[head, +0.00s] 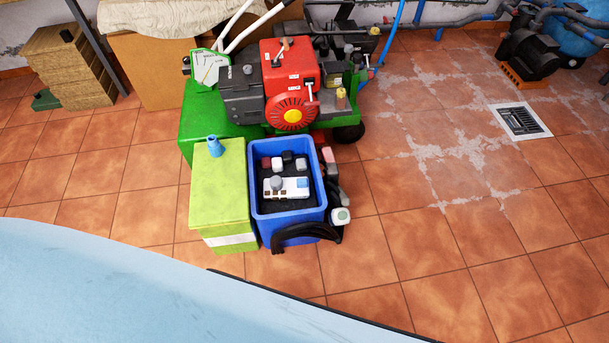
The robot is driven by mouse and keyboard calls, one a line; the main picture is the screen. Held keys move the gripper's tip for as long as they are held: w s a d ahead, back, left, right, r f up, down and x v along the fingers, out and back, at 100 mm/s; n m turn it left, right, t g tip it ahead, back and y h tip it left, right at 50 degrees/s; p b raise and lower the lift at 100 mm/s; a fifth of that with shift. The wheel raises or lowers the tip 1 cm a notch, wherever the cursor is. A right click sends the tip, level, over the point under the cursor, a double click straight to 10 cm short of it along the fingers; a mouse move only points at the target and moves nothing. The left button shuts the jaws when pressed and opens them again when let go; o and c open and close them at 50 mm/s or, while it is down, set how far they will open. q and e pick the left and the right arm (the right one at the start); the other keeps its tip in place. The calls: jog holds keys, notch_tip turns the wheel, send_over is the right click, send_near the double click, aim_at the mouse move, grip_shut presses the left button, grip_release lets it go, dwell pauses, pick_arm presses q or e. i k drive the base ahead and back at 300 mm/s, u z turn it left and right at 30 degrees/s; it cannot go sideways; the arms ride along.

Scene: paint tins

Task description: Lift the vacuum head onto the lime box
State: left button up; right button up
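The lime box (218,190) stands upright on the tiled floor, left of a blue bin (318,158). A small blue cone-shaped piece (214,148) is on top of the lime box, near its back edge. Inside the blue bin lies a white piece (275,187) with a grey knob and a blue part. A black curved piece (308,233) is at the bin's front. I cannot tell for certain which of these is the vacuum head. Neither of my grippers is in view.
A red and green machine (291,85) stands right behind the box and bin. A pale blue surface (130,290) with a dark edge fills the lower left. Wooden crates (68,65) are at the back left. The tiled floor to the right is open around a drain grate (520,121).

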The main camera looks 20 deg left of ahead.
aim_at(294, 188)
jog(key=u, duration=0.55)
jog(key=i, duration=0.9)
jog(key=u, duration=0.9)
